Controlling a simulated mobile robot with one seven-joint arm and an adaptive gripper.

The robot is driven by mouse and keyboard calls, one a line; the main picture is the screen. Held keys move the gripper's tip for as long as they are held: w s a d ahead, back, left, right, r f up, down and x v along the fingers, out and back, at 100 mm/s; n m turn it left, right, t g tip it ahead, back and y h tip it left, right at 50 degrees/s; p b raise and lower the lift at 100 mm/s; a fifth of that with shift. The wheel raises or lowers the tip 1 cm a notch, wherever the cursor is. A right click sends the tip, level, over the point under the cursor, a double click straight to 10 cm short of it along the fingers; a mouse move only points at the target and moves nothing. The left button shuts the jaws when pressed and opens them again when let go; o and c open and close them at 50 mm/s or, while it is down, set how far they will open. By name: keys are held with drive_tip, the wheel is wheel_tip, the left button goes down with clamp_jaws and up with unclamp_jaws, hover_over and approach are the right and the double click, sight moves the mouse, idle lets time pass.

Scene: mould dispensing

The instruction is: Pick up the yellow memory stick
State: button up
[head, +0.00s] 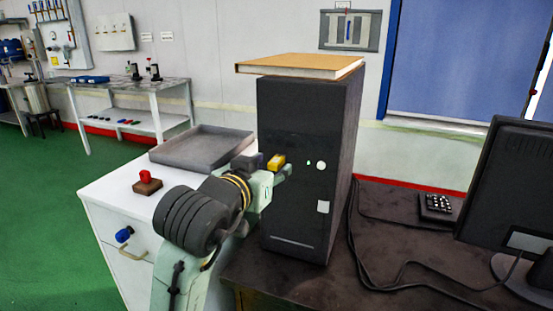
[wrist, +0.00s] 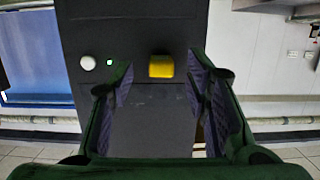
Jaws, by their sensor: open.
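The yellow memory stick (head: 276,162) sticks out from the front of the black computer tower (head: 315,215). In the wrist view the stick (wrist: 161,66) shows as a small yellow block near the upper middle, against the dark front. My gripper (head: 278,168) is at the tower's front, close to the stick. In the wrist view my gripper (wrist: 160,80) is open, with one finger to each side of the stick and a gap on both sides. Nothing is held. I cannot tell how far the fingertips are from the stick in depth.
A tan book or box (head: 300,66) lies on the tower. A grey tray (head: 200,148) and a red button on a brown block (head: 147,183) are on the white cabinet to the left. A monitor (head: 510,200), phone or keypad (head: 436,206) and cables occupy the dark desk at right.

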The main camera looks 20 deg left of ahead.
sight(274, 163)
drive_tip(key=w, duration=0.3)
drive_tip(key=shift+w+f+p, duration=0.2)
drive_tip(key=shift+f+p, duration=0.05)
drive_tip(key=shift+p, duration=0.05)
drive_tip(key=c, duration=0.9)
drive_tip(key=shift+d+r, duration=0.1)
drive_tip(key=shift+r+b, duration=0.15)
drive_tip(key=shift+b, duration=0.3)
drive_tip(key=s+b, duration=0.1)
drive_tip(key=s, duration=0.4)
drive_tip(key=s+b, duration=0.1)
drive_tip(key=s, duration=0.5)
drive_tip(key=s+b, duration=0.1)
drive_tip(key=s, duration=0.5)
drive_tip(key=shift+s+a, duration=0.25)
drive_tip(key=shift+a, duration=0.15)
drive_tip(key=shift+c, duration=0.6)
drive_tip(key=s, duration=0.7)
drive_tip(key=shift+s+a, duration=0.15)
drive_tip(key=shift+s, duration=0.15)
